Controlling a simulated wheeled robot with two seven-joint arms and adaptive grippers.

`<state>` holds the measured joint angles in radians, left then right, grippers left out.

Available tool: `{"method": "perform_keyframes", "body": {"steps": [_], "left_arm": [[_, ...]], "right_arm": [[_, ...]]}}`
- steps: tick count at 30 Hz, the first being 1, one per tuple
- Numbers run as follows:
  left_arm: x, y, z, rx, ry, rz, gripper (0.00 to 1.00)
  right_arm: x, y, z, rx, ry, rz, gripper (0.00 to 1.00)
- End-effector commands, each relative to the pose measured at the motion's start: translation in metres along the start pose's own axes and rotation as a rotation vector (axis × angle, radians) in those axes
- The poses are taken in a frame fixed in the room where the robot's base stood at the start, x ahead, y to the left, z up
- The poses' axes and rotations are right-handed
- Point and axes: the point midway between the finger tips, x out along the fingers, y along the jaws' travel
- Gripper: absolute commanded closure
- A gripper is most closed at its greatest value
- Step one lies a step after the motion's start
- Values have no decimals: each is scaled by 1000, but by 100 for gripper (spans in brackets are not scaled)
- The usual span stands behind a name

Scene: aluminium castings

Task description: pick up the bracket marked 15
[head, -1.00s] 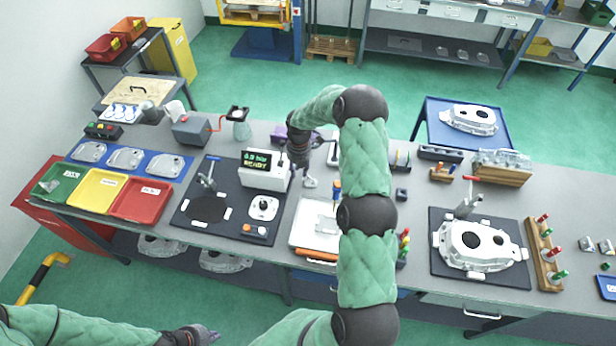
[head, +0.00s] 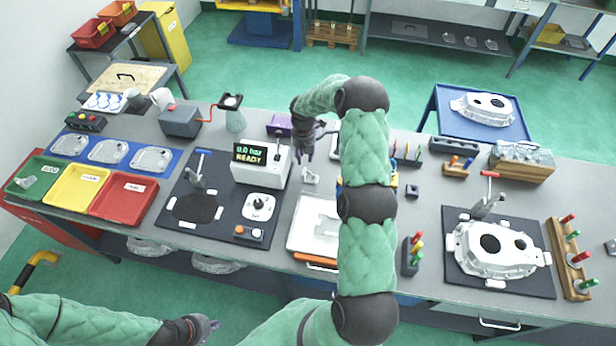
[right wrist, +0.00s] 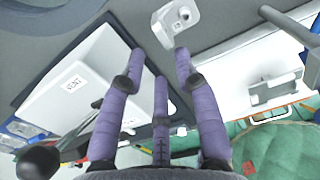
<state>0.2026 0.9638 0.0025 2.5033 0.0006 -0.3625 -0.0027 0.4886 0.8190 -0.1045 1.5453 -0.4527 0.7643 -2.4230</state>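A small pale metal bracket (head: 310,177) lies on the grey bench, right of the white test box. It also shows at the top of the right wrist view (right wrist: 177,20), with a hole and a raised part. I cannot read a number on it. My right gripper (head: 306,152) hangs above the bench just behind the bracket in the head view. Its purple fingers (right wrist: 160,62) are spread, empty and apart from the bracket. Another bracket-like part (right wrist: 275,88) lies in the white tray (head: 302,238). My left gripper (head: 208,326) is low at the front left, and its fingers are unclear.
The white test box (head: 261,164) stands close left of the bracket. A purple box (head: 280,124) is behind it. A green bin (head: 45,172) with a part in it stands left. A large casting (head: 495,250) sits on a dark mat right. My right arm hides part of the bench.

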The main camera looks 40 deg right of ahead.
Motion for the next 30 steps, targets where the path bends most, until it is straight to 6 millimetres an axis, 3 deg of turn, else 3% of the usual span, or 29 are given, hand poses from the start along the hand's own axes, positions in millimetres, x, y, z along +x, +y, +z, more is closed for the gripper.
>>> {"method": "perform_keyframes", "body": {"steps": [3, 13, 21, 30], "left_arm": [[-1, 0, 0, 0, 0, 0, 100], [-2, 1, 0, 0, 0, 0, 100], [-4, 2, 0, 0, 0, 0, 100], [-5, 2, 0, 0, 0, 0, 100]], "right_arm": [[19, 0, 0, 1, 2, -1, 68], [43, 0, 0, 0, 3, -1, 68], [76, 2, 1, 0, 2, -2, 68], [88, 2, 2, 1, -1, 0, 68]]}}
